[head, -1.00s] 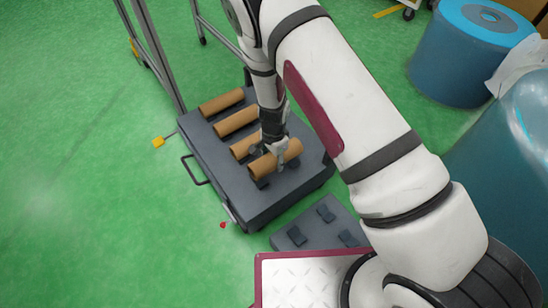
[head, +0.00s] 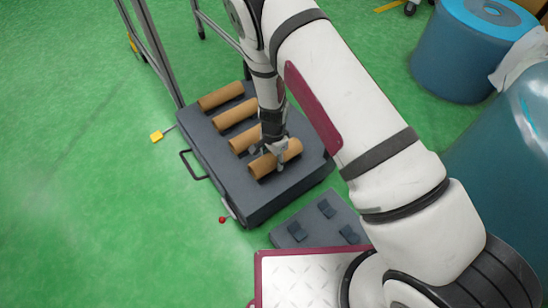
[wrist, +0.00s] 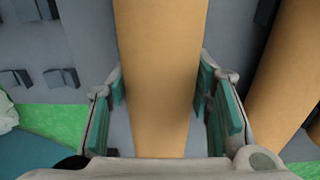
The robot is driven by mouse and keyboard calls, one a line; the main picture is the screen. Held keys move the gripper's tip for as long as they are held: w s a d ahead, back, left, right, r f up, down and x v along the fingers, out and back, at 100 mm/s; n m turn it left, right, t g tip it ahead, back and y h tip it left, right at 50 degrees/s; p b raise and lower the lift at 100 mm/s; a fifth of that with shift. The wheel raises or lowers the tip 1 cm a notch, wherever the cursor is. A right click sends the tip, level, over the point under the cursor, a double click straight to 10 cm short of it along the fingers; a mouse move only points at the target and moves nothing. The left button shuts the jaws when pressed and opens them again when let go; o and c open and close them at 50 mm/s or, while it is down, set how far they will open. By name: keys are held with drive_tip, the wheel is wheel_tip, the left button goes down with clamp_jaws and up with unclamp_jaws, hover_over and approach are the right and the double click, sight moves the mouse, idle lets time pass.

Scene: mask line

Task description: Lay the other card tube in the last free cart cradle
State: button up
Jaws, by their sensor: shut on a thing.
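My gripper (head: 268,150) is shut on a brown card tube (head: 276,160) at the near end of the dark grey cart (head: 265,205). In the wrist view the held tube (wrist: 160,70) runs between the two green-padded fingers (wrist: 163,105). The tube lies level, at or very close to the cart top; the cradle under it is hidden. Three other tubes lie in a row on the cart: a far one (head: 221,96), a middle one (head: 235,115) and one next to the held tube (head: 243,140). This neighbour shows at the right in the wrist view (wrist: 285,75).
A low grey rack (head: 312,238) with empty dark cradle blocks sits beside the cart's near right side. Blue drums (head: 460,60) stand at the right. A metal frame (head: 152,55) rises behind the cart. Green floor at the left is mostly clear.

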drive_tip(key=shift+f, duration=0.45)
drive_tip(key=o, duration=1.2)
drive_tip(key=shift+r, duration=0.1)
wheel_tip(320, 180, up, 12)
drive_tip(key=shift+f, duration=0.1)
